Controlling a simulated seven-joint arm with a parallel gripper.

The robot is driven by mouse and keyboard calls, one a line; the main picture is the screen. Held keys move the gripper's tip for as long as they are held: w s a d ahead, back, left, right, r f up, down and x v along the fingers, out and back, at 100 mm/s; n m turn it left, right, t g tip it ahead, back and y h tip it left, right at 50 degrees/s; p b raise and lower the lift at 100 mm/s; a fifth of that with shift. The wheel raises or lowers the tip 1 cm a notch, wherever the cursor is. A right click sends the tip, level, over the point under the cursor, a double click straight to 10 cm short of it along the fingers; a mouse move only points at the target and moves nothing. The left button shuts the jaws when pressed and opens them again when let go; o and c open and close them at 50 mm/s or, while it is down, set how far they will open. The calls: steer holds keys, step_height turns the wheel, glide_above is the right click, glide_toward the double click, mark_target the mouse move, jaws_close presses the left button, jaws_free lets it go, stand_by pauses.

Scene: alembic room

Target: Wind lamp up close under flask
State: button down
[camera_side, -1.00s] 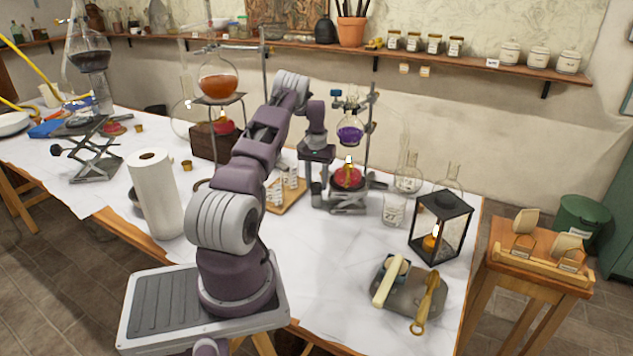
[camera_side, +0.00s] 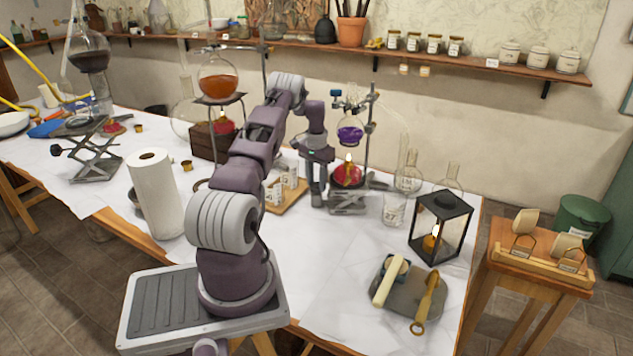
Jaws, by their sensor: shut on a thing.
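The lamp (camera_side: 346,175) is a red spirit lamp with a lit flame, upright on a small grey lab jack (camera_side: 348,204). The flask (camera_side: 350,132), with purple liquid, is held on a stand above the lamp. A small gap shows between flame and flask bottom. My gripper (camera_side: 319,200) points down at the left side of the jack, its fingers low beside it. It is shut on what appears to be the jack's knob, which the fingers hide.
A stand rod (camera_side: 369,135) rises just behind the flask. A beaker (camera_side: 393,210) and a black lantern (camera_side: 441,228) stand to the right. A wooden tray (camera_side: 287,196) with small labelled pieces lies left of my gripper. The front tabletop is mostly clear.

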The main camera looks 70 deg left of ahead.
mark_target(316, 185)
steer(key=c, duration=0.9)
jaws_free()
step_height(316, 185, up, 8)
steer(key=shift+r, duration=0.1)
